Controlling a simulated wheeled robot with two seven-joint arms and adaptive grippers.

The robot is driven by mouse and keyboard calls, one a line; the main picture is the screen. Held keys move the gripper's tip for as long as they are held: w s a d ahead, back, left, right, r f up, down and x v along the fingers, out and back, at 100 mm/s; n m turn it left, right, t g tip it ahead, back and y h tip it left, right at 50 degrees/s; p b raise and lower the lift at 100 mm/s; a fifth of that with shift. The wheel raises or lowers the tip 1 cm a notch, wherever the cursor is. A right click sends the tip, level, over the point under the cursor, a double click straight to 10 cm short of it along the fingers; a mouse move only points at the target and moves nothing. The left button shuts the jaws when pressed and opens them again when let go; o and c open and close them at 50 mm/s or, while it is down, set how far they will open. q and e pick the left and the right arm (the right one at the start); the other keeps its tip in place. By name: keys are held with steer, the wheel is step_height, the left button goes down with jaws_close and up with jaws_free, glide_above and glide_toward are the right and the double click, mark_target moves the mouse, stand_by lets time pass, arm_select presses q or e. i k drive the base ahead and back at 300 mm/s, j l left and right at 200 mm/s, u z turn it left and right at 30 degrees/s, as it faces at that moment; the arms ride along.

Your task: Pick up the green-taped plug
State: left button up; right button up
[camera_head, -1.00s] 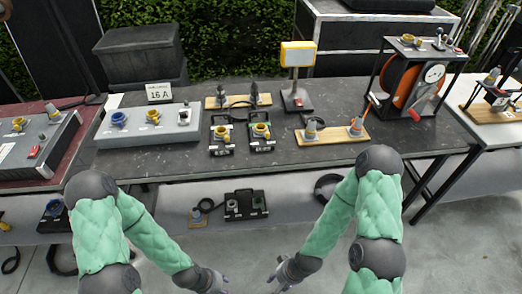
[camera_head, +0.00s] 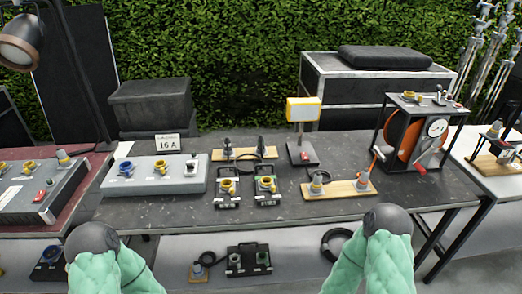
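I cannot make out green tape on any plug at this size. Two grey plugs, a left one (camera_head: 316,183) and a right one (camera_head: 363,181), stand on a wooden board (camera_head: 340,191) on the dark table, right of centre. Two black plugs (camera_head: 227,149) (camera_head: 260,146) stand upright on another wooden board (camera_head: 243,154) farther back. Only the upper parts of my two green-sleeved arms show at the bottom edge. Both grippers are below the picture, so their state is hidden.
A grey box with sockets (camera_head: 155,178) and two black-framed units with yellow sockets (camera_head: 228,190) (camera_head: 266,188) share the dark table (camera_head: 180,212). An orange cable reel (camera_head: 410,135) stands at the right, and a yellow-framed lamp (camera_head: 303,110) behind. The front strip is clear.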

mark_target(260, 145)
steer(key=i+j, duration=0.55)
steer(key=i, duration=0.25)
steer(key=u, duration=0.05)
